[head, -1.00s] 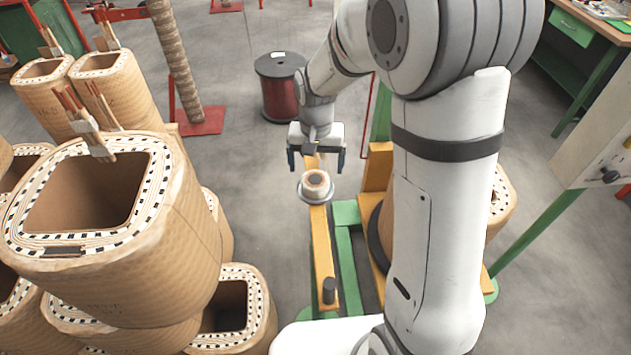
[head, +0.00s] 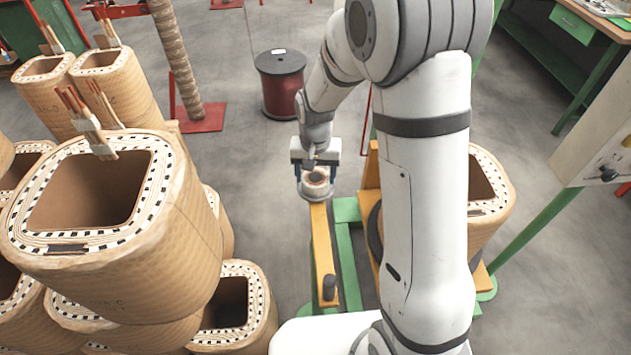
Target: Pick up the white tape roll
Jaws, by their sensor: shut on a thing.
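The white tape roll (head: 316,190) is at the far end of the yellow beam (head: 322,255), in the middle of the head view. It is a short pale ring with a brownish top and a dark centre hole. My gripper (head: 316,177) is right at the roll, with its two dark fingers on either side of it, shut on it. My gripper's body hides the far side of the roll. I cannot tell whether the roll still touches what is under it.
Large tan coils (head: 110,235) with open tops crowd the left. Another coil (head: 487,190) stands right, behind my arm. A dark red drum (head: 281,85) stands beyond the gripper. A dark peg (head: 329,287) stands on the beam's near end. Grey floor is clear around the drum.

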